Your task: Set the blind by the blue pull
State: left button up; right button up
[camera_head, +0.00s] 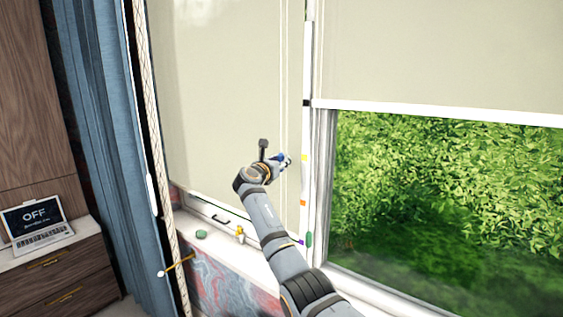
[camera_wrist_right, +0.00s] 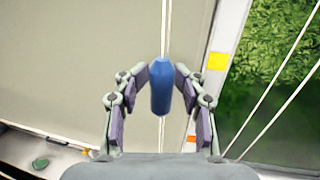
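The blue pull (camera_wrist_right: 160,88) hangs upright on a thin white cord between the fingers of my right gripper (camera_wrist_right: 163,72) in the wrist view. The fingertips lie close along both its sides and appear closed on it. In the head view my right gripper (camera_head: 284,160) is in front of the left pane, and a little of the pull's blue shows there. The right blind (camera_head: 440,50) is partly raised, its white bottom rail (camera_head: 440,109) above a view of green bushes. The left blind (camera_head: 215,90) hangs almost to the sill. My left gripper is out of view.
The white post between the panes carries black (camera_head: 306,103), yellow (camera_head: 304,157), orange (camera_head: 303,203) and purple marks. A green object (camera_head: 201,234) and a brass figure (camera_head: 240,235) stand on the sill. A laptop (camera_head: 36,222) showing OFF and a blue curtain (camera_head: 98,120) are at left.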

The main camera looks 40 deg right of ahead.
jog(key=shift+s+a+r, duration=0.1)
jog(key=shift+a, duration=0.05)
jog(key=shift+d, duration=0.2)
jog(key=shift+a+f, duration=0.2)
jog(key=shift+f, duration=0.05)
jog(key=v, duration=1.1)
jog(key=shift+s+a+r, duration=0.15)
jog(key=shift+s+a, duration=0.1)
jog(key=shift+a, duration=0.05)
jog(key=shift+a, duration=0.1)
